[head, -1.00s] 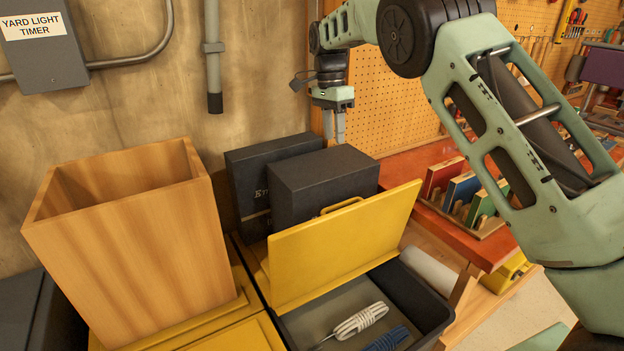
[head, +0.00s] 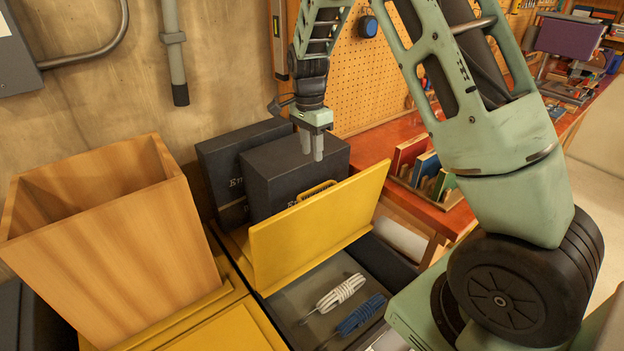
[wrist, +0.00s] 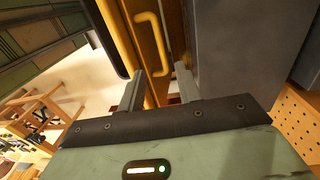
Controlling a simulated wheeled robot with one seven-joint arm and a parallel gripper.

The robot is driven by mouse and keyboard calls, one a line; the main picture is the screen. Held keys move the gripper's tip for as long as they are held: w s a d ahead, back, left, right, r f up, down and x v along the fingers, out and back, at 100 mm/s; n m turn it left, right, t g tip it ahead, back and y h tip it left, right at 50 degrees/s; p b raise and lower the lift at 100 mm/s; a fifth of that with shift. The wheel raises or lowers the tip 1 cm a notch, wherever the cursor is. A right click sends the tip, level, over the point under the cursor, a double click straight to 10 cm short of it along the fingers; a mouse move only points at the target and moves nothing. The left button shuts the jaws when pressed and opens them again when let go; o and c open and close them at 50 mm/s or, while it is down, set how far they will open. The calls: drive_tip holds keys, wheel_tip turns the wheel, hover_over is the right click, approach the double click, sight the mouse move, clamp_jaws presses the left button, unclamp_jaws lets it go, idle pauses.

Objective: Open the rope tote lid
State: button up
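The yellow rope tote lid (head: 310,235) stands raised at the back of the open dark tote (head: 392,262). A coil of white rope (head: 341,292) and a coil of blue rope (head: 360,315) lie inside. The lid's yellow handle (head: 316,191) is on its far face; it also shows in the wrist view (wrist: 160,42). My gripper (head: 312,157) points down above and behind the lid's top edge, by the black boxes. In the wrist view my gripper (wrist: 160,88) has its fingers apart with nothing held between them. Whether a finger touches the lid is unclear.
Black lettered boxes (head: 262,185) stand close behind the lid. A tall wooden bin (head: 110,250) stands on a yellow lid (head: 215,335) at the left. A red bench (head: 455,218) with a rack of colored books (head: 425,170) is at the right. The pegboard (head: 370,75) is behind.

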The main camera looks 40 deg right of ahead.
drive_tip(key=f, duration=0.3)
drive_tip(key=f+p, duration=0.1)
drive_tip(key=f, duration=0.3)
drive_tip(key=f+p, duration=0.1)
drive_tip(key=f, duration=0.2)
drive_tip(key=shift+s+f, duration=0.35)
clamp_jaws()
